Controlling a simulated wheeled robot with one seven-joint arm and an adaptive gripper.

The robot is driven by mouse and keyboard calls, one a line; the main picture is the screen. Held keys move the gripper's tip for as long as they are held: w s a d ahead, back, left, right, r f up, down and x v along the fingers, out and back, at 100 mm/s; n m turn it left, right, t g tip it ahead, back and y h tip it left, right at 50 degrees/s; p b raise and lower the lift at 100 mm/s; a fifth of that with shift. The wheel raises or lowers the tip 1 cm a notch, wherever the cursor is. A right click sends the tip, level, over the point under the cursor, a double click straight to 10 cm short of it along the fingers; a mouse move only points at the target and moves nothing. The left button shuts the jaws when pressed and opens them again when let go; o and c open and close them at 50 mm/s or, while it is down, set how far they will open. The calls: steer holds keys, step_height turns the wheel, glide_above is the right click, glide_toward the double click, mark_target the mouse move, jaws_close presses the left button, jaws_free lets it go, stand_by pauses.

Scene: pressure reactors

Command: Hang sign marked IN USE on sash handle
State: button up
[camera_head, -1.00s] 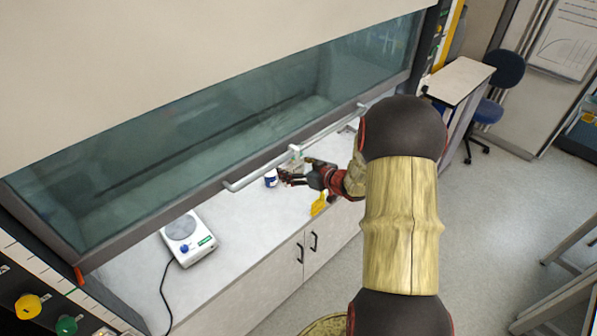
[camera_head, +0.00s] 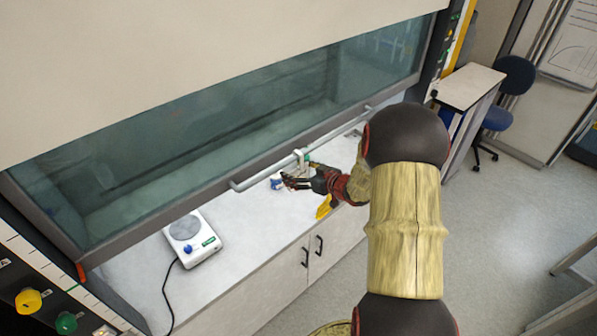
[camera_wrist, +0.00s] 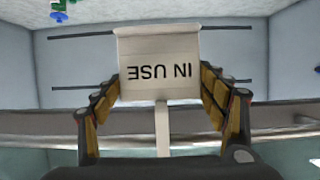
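The white sign marked IN USE (camera_wrist: 160,55) fills the middle of the wrist view, its lettering upside down there. A pale stem runs from its lettered edge toward the bottom of that view. In the head view, a small pale piece shows at the grey sash handle (camera_head: 253,180), close to my gripper. Whether it is hooked over the bar is too small to tell. My gripper (camera_head: 289,181) is just below the handle. In the wrist view, its fingers (camera_wrist: 160,88) are spread, one on each side of the sign. Contact with the sign's edges is unclear.
A white hotplate (camera_head: 193,238) stands on the worktop left of my gripper. A small blue-and-white item (camera_head: 277,184) and a yellow object (camera_head: 325,207) are near my gripper. The glass sash (camera_head: 230,120) rises behind the handle.

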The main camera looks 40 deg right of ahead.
steer(key=o, duration=0.5)
steer(key=shift+s, duration=0.1)
steer(key=v, duration=1.2)
